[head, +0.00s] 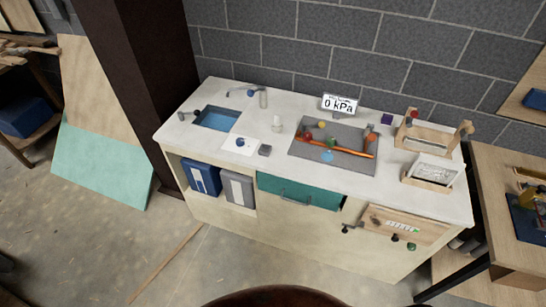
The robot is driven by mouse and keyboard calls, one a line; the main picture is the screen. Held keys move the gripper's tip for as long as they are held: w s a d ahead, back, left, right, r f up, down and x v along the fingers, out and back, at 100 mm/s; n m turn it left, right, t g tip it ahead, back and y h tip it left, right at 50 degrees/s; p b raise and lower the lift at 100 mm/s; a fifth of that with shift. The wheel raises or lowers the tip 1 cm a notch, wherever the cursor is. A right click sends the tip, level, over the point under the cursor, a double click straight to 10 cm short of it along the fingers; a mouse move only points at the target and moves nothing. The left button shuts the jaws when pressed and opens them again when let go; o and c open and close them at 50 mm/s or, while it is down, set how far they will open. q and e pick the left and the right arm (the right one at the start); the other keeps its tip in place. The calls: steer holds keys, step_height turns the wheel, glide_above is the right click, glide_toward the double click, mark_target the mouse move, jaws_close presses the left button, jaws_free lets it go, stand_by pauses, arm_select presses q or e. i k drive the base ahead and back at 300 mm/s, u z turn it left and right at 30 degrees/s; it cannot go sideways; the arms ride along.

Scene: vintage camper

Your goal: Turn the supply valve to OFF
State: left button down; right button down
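A grey panel (305,151) with an orange pipe (345,148) is set in the pale counter (190,147), right of its middle. Small coloured parts sit along the pipe, among them a red one (306,134) and a light blue one (328,156). One of them may be the supply valve, but they are too small to tell which, or how a handle is turned. A white display (340,104) behind the panel reads 0 kPa. Neither of my grippers is in view.
A sink (215,120) is at the counter's left. A wooden rack (430,142) stands at its right. Below are blue (201,178) and grey (238,188) bins, a teal drawer (299,191) and a wooden panel (405,224) with dark knobs. Floor in front looks mostly clear.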

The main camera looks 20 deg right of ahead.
mark_target(240, 142)
steer(key=k, duration=0.5)
steer(key=u, duration=0.85)
steer(key=i, duration=1.4)
steer(key=z, duration=0.2)
